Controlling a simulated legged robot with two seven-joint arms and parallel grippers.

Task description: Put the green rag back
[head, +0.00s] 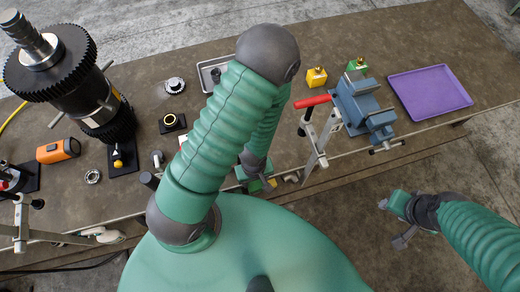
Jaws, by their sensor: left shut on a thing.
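My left gripper (262,182) is at the front edge of the workbench, low behind my own green arm. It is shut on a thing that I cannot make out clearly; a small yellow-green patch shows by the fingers. I cannot pick out a green rag with certainty anywhere in the head view. My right gripper (393,221) hangs over the floor in front of the bench, with its fingers apart and nothing between them.
The brown workbench (225,48) holds a black geared shaft (78,80) at left, an orange device (58,150), a grey tray (213,73) partly behind my arm, yellow (316,78) and green (357,66) blocks, a blue vise (362,105) and a purple tray (430,92).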

